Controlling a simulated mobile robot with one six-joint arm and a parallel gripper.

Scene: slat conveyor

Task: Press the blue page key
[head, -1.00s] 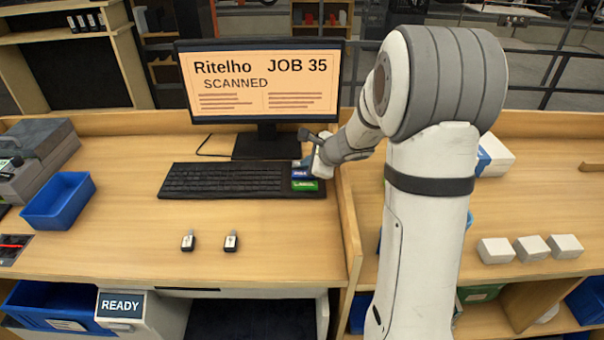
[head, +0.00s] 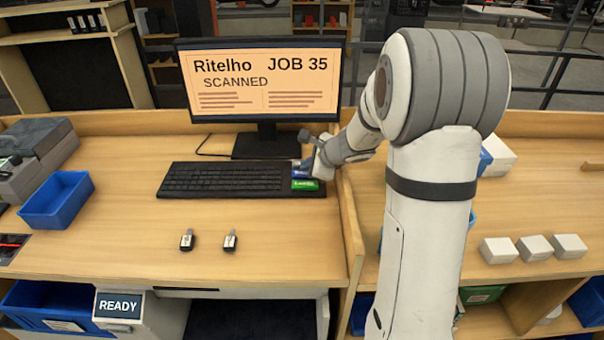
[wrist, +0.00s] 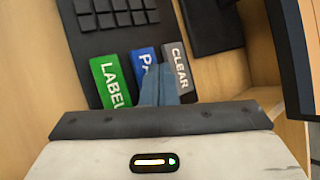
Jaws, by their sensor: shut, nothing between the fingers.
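The blue page key (wrist: 144,60) sits between the green label key (wrist: 112,82) and the grey clear key (wrist: 178,62) on the black keyboard. In the wrist view my gripper (wrist: 159,72) is shut and empty, its fingertips over the border of the blue and grey keys and covering part of the blue key's lettering. I cannot tell whether the tips touch a key. In the head view the gripper (head: 318,160) is at the keyboard's right end, largely hiding the blue key; the green key (head: 305,184) shows clearly.
The monitor (head: 262,85) behind the keyboard (head: 225,178) reads JOB 35, SCANNED. Two small USB-like sticks (head: 187,240) lie in front on the desk. A wooden divider (head: 349,220) stands close right of the keyboard. A blue bin (head: 58,199) is at left.

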